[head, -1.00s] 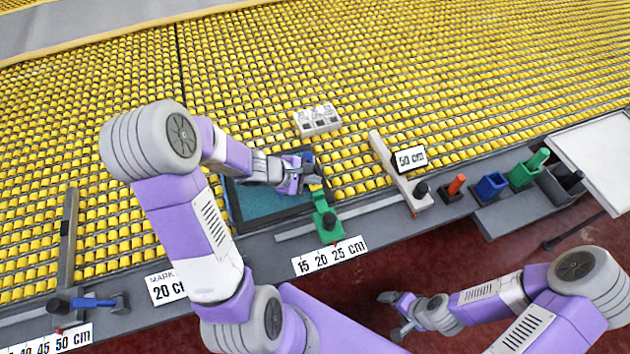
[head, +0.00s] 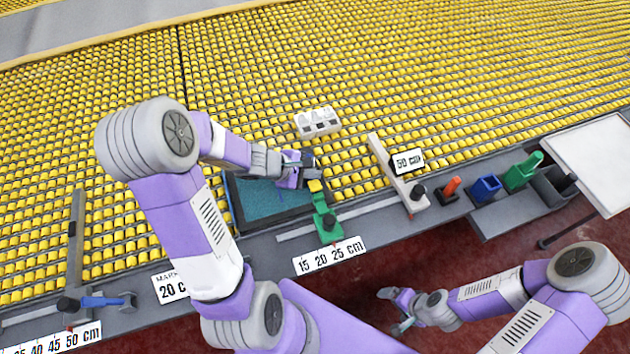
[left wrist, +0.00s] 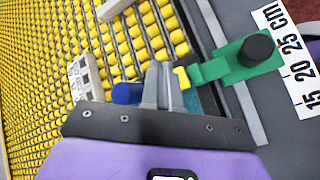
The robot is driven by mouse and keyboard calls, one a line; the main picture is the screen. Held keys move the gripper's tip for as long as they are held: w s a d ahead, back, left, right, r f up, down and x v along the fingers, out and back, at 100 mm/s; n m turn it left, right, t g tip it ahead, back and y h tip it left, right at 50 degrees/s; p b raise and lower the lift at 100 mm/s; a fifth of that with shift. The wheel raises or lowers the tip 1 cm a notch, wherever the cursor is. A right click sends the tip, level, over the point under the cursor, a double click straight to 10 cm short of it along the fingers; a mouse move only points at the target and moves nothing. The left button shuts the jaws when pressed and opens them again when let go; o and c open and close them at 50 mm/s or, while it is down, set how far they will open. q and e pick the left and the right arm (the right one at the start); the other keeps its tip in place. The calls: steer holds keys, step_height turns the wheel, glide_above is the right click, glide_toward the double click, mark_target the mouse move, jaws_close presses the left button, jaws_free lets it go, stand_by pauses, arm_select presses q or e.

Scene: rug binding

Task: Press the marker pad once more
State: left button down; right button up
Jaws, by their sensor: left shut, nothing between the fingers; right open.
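The green marker slide (head: 325,218) stands on its rail beside the teal rug piece (head: 250,212). A small yellow pad (head: 315,186) sits on the slide's arm at the rug's right edge. The pad (left wrist: 181,77) also shows in the left wrist view, just right of my fingertips. My left gripper (head: 304,170) is shut and empty, close to the pad; I cannot tell whether they touch. In the left wrist view its fingers (left wrist: 164,82) lie between the pad and a blue rounded part (left wrist: 127,93). My right gripper (head: 399,328) is open and empty, low in front of the bench.
A white block (head: 318,122) lies on the yellow rollers behind the rug. Red, blue, green and dark holders line the bench edge. A blue-handled tool (head: 100,301) lies at left.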

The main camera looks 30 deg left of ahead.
arm_select(q)
steer(key=shift+r+p, duration=0.85)
steer(key=shift+r, duration=0.55)
steer(key=shift+f, duration=0.1)
